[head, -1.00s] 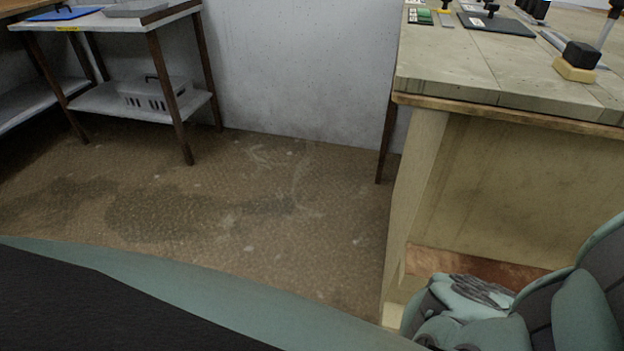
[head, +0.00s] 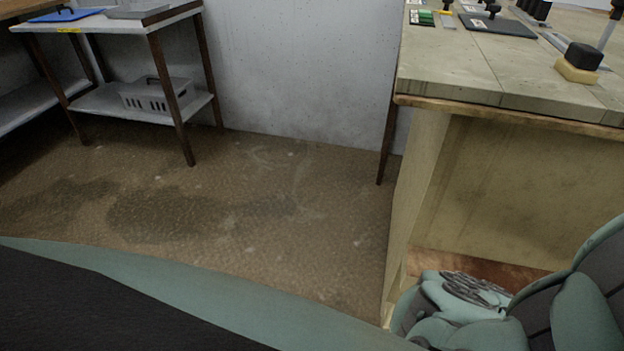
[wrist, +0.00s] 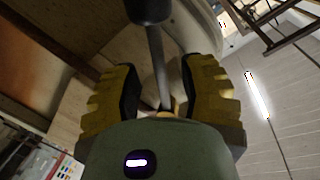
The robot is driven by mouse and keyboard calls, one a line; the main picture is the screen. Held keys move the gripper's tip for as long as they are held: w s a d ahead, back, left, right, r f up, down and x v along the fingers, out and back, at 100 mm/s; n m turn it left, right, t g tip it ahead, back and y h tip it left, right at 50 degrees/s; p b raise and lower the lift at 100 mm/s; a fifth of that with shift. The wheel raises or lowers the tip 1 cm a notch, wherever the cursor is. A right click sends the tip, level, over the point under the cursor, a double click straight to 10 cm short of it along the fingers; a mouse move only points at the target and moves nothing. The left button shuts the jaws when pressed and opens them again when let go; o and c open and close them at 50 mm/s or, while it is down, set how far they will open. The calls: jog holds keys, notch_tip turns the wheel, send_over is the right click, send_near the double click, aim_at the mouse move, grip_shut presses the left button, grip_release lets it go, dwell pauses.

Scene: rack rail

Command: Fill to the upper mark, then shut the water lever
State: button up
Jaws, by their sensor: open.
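My gripper (wrist: 160,95) shows in the wrist view with its two ridged yellow-and-black fingers spread apart. A grey rod with a dark rounded end (wrist: 157,55) stands in the gap between the fingers, and neither finger visibly closes on it. I cannot tell whether this rod is the water lever. In the head view a black block on a yellow base (head: 580,62) sits on the bench top at the right, beside a thin upright rod (head: 608,32) cut off by the frame edge. No fill mark or water level can be made out.
The pale bench (head: 500,75) with its wooden edge fills the right side. A metal side table (head: 140,30) with a grey basket (head: 155,93) on its lower shelf stands at the back left. The brown floor (head: 250,200) between them is clear, with dark patches.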

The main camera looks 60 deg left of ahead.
jog(key=v, duration=0.6)
jog(key=shift+a, duration=0.15)
dwell(0.3)
